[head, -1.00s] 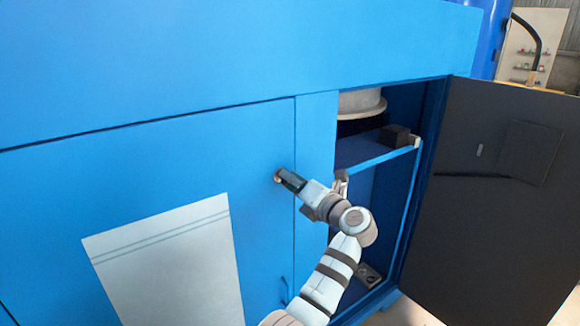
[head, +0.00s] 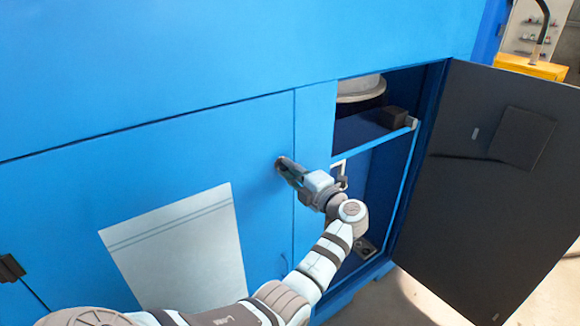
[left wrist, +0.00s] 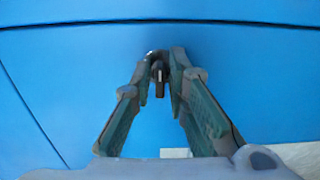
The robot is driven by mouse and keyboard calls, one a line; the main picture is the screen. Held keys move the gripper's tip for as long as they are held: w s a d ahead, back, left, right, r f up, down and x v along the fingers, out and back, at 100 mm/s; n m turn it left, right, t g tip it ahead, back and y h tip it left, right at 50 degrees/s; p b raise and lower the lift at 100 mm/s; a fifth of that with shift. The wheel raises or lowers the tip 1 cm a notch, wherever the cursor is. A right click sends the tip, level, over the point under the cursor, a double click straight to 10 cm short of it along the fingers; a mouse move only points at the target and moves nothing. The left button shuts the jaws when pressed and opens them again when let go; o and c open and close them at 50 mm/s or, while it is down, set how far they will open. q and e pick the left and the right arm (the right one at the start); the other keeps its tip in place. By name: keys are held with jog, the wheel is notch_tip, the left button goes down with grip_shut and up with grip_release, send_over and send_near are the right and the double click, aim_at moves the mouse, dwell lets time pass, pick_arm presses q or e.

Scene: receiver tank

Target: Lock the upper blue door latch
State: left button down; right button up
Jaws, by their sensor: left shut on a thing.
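The upper latch (left wrist: 159,76) is a small dark knob with a light mark, on the blue door (head: 262,215). In the left wrist view it sits between the fingertips of my left gripper (left wrist: 163,60), its mark pointing nearly straight down the picture. In the head view my left gripper (head: 284,165) reaches the door near its right edge and is shut on the latch, which it mostly hides there. My right gripper is not in view.
A white panel (head: 175,255) is on the blue door. To the right an open compartment shows a shelf (head: 365,130) with a dark block (head: 391,118). A dark door (head: 490,190) stands open beside it. A dark hinge (head: 10,268) is at far left.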

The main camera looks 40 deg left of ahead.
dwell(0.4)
pick_arm(q)
jog(key=c, duration=1.7)
grip_release()
jog(key=v, duration=1.2)
jog(key=shift+d, duration=0.1)
jog(key=shift+w, duration=0.1)
